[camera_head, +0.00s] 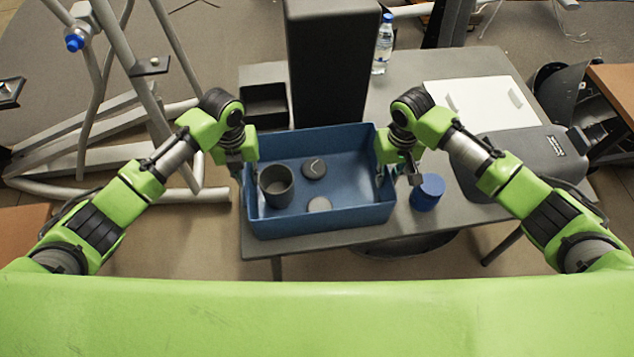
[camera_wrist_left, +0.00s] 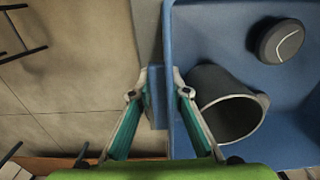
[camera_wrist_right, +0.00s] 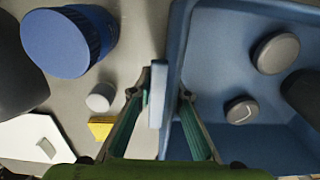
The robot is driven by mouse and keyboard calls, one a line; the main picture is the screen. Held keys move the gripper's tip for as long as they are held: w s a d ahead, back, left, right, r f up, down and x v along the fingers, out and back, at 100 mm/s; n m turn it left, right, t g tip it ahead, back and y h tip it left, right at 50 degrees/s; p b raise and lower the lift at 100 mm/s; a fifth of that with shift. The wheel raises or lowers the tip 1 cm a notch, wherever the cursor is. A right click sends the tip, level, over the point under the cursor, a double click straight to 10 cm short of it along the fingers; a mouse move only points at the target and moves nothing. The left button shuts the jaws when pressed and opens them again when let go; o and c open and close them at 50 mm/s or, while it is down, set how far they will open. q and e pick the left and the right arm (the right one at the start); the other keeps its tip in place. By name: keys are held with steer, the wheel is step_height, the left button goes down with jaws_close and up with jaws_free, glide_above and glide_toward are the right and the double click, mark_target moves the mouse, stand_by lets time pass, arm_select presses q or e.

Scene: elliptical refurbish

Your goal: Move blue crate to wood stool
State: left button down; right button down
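The blue crate (camera_head: 330,222) sits upright at the front of the grey table, near its left corner. Inside are a dark grey mug (camera_head: 276,186) and two round grey pieces (camera_head: 313,168). My left gripper (camera_head: 243,172) is at the crate's left wall, its fingers (camera_wrist_left: 160,88) closed in on either side of the wall's rim. My right gripper (camera_head: 388,170) is at the right wall in the same way, fingers (camera_wrist_right: 165,85) around the rim. Brown wooden surfaces show at the right edge (camera_head: 612,85) and left edge (camera_head: 20,232); I cannot tell which is the stool.
A blue-lidded jar (camera_head: 428,192) stands close right of the crate. A tall dark block (camera_head: 328,70) and black tray (camera_head: 264,105) are behind it. A water bottle (camera_head: 383,45) stands further back. Metal tube frames (camera_head: 120,140) crowd the left floor.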

arm_select(q)
steer(key=shift+r, duration=0.2)
arm_select(e)
steer(key=shift+w+r, duration=0.1)
steer(key=shift+r, duration=0.1)
